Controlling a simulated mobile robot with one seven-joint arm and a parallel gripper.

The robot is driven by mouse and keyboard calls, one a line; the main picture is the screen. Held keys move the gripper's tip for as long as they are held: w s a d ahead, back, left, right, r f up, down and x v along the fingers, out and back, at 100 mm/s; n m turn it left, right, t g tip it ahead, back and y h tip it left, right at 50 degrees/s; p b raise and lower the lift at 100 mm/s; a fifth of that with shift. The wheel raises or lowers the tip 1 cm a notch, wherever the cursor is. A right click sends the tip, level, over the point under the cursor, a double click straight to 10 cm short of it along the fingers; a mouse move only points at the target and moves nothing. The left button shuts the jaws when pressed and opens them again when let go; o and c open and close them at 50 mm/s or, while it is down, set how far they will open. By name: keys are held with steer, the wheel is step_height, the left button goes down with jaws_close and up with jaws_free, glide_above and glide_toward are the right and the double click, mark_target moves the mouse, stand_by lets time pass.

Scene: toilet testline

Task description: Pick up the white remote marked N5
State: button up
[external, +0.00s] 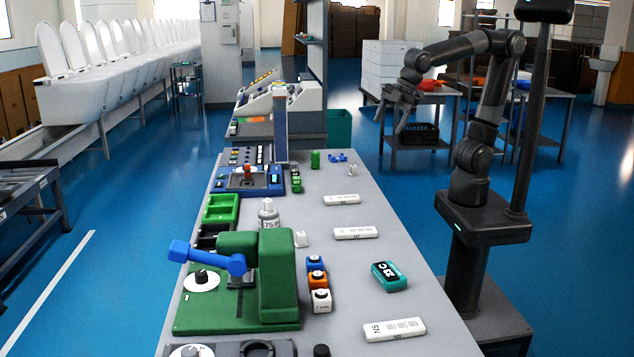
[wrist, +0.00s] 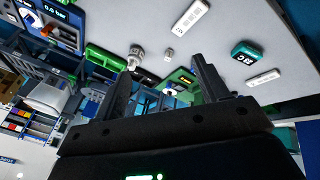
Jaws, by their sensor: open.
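The white remote marked N5 (external: 394,329) lies flat at the near end of the grey table in the external view, lower right of the teal device. In the wrist view a white remote (wrist: 262,78) below the teal device is probably the same one, but its marking is unreadable. My gripper (external: 391,112) is raised in the air beyond the right side of the table, far from this remote. Its two fingers (wrist: 165,85) stand apart in the wrist view, with nothing held between them.
Two similar white remotes, one mid-table (external: 355,233) and one farther back (external: 342,199), lie on the table (external: 345,280). A teal device (external: 390,276) lies near N5. Small button boxes (external: 318,283) and a green machine (external: 270,280) stand left. Clear tabletop surrounds N5.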

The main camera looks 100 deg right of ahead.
steer(key=w+a+f+n, duration=0.2)
steer(key=w+a+n, duration=0.6)
steer(key=a, duration=0.5)
steer(key=n, duration=1.9)
glide_above(406, 324)
steer(key=s, duration=0.5)
step_height(406, 324, down, 22)
steer(key=r, duration=0.1)
steer(key=x, duration=1)
steer(key=shift+w+a+f, duration=0.1)
steer(key=shift+w+f, duration=0.05)
steer(key=shift+f, duration=0.15)
steer(key=shift+c, duration=0.6)
steer(key=c, duration=1)
steer(key=shift+r, duration=0.1)
